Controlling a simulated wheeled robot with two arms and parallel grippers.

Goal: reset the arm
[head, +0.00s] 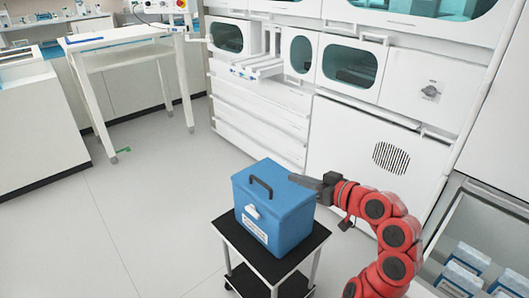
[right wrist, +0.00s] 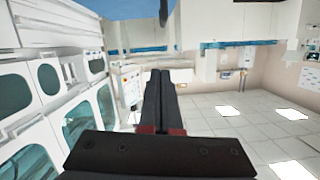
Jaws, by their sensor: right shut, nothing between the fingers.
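My right arm is red and black and comes in from the lower right of the head view. Its gripper (head: 303,180) is level with the top of a blue lidded box and at the right of that box's lid. In the right wrist view the two dark fingers of the gripper (right wrist: 158,88) lie together, with nothing between them. I cannot tell whether the fingertips touch the lid. My left arm and gripper are not in view.
The blue box (head: 290,222) with a black handle stands closed on a small black-topped cart (head: 240,238). White cabinets with tinted windows (head: 349,63) line the back. A white table (head: 115,42) stands at upper left. Boxes (head: 468,258) sit at lower right. Floor at left is clear.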

